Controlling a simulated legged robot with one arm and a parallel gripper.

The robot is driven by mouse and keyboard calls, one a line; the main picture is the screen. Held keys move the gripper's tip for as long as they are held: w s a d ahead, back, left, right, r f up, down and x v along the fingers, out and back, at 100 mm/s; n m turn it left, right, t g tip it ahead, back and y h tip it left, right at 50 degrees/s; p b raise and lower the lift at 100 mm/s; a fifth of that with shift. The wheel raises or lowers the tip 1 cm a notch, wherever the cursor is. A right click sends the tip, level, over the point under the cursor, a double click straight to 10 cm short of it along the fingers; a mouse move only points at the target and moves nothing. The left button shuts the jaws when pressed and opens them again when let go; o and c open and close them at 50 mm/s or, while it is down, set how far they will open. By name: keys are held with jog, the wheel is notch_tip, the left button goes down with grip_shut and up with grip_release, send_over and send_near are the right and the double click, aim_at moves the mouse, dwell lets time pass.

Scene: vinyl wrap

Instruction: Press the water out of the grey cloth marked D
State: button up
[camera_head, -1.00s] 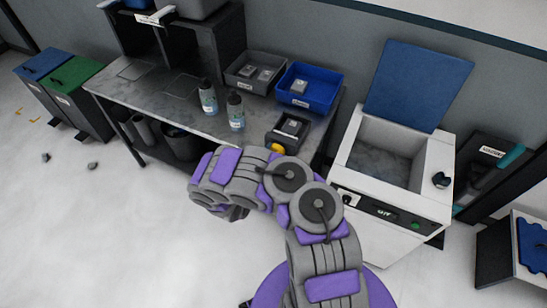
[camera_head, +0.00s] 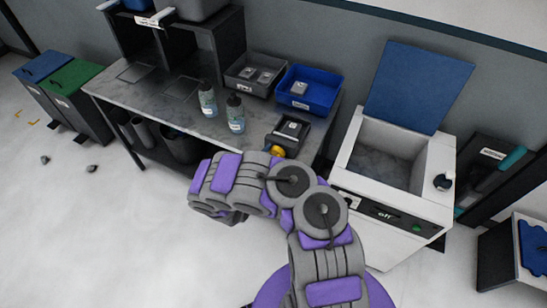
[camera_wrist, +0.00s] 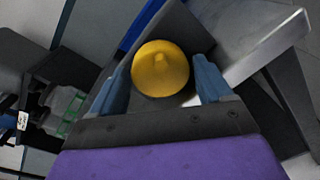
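My gripper (camera_wrist: 162,82) shows in the wrist view with its two blue fingers apart. A round yellow knob (camera_wrist: 160,66) sits between or just beyond them; I cannot tell whether they touch it. In the head view a yellow knob (camera_head: 277,151) is at the front of a small black tray-like device (camera_head: 273,140) on the table edge. A grey piece with a pale label (camera_head: 291,128) lies in that device. My arm hides my gripper in the head view. No mark D is readable, so I cannot tell which grey piece is the cloth.
A grey bin (camera_head: 231,84) with two grey pieces and a blue bin (camera_head: 325,99) with one stand behind on the table (camera_head: 150,95). Two bottles (camera_head: 235,114) stand left of the device. A white machine (camera_head: 430,185) with a raised blue lid is at right.

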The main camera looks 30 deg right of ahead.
jog(key=shift+o, duration=1)
jog(key=shift+s, duration=0.1)
jog(key=p+v, duration=0.4)
jog(key=v, duration=1.3)
jog(key=shift+a, duration=0.25)
jog(key=shift+r, duration=0.1)
